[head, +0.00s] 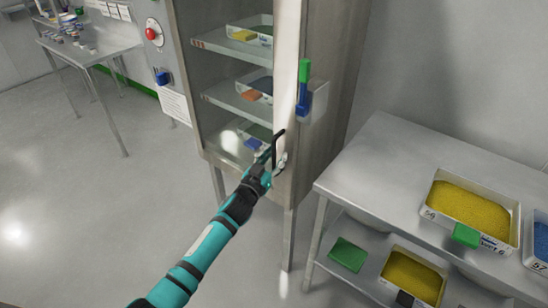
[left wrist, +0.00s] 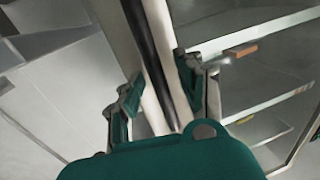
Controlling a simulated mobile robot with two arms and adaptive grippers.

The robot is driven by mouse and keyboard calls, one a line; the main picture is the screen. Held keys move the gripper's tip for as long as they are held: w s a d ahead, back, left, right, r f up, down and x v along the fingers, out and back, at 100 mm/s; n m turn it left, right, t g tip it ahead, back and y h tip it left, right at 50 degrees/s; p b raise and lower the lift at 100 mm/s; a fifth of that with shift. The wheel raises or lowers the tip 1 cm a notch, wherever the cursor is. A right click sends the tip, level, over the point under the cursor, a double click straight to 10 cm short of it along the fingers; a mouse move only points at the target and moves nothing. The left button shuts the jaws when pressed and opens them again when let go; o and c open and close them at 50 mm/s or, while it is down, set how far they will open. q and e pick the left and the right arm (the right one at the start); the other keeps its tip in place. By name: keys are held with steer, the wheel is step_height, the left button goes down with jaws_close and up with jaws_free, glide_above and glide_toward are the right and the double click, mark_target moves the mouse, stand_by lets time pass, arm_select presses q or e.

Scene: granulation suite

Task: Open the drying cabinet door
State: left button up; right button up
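The drying cabinet (head: 330,90) stands upright at the top middle of the head view. Its front shows shelves behind what looks like a glass door, which appears shut. A black upright handle (head: 274,150) is on the pale strip (head: 288,65) at the front's right edge. My left gripper (head: 273,163) is at the lower part of this handle. In the left wrist view the dark bar of the handle (left wrist: 148,40) runs between my two open fingers (left wrist: 158,90). Whether they touch it, I cannot tell. My right gripper is not in view.
A steel table (head: 375,160) with trays of yellow and blue granules stands close to the cabinet's right. A red knob (head: 151,34) and a blue switch (head: 162,77) are left of the cabinet. The floor (head: 90,210) at the left is clear.

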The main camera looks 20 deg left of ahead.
arm_select(q)
steer(key=shift+c, duration=0.2)
jaws_close()
stand_by(0.4)
